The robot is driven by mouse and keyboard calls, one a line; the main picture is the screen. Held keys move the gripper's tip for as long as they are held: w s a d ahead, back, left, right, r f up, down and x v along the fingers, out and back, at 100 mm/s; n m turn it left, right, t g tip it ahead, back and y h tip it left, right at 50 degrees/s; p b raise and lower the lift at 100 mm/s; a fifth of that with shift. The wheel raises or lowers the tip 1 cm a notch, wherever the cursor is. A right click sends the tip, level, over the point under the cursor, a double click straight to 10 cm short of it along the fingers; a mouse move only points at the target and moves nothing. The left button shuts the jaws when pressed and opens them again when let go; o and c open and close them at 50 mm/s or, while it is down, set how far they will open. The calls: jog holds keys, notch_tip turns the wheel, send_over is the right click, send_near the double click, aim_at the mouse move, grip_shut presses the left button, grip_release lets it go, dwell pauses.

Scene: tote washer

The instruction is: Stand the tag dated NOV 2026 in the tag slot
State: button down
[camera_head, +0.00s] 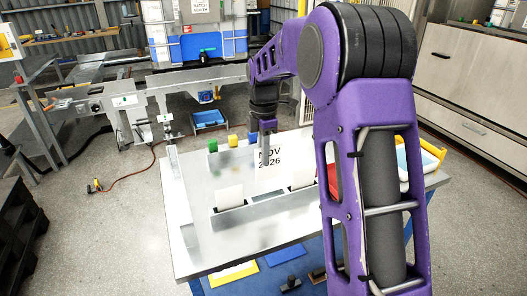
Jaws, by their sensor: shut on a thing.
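The white tag (270,178) printed NOV 2026 is upright above the metal table, near its middle. My gripper (267,143) is shut on the tag's upper part, and a dark finger covers some of the print. Below and in front of the tag is a low metal holder (262,209) with a bare stretch in its middle. A blank-looking white card (229,196) stands at its left end and another (302,175) at its right. I cannot tell whether the tag's lower edge touches the holder.
A red item (334,180) and a yellow-edged bin (432,152) are at the right, partly hidden by my arm.

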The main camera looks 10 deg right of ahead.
aim_at(264, 179)
jog(key=shift+f+b, duration=2.05)
jog(key=shift+f, duration=2.4)
jog(key=shift+f+b, duration=0.45)
jog(key=shift+f, duration=0.55)
jog(key=c, duration=0.8)
grip_release()
jog(key=shift+c, duration=0.2)
jog(key=shift+r+p, duration=3.1)
jog(key=shift+r, duration=0.9)
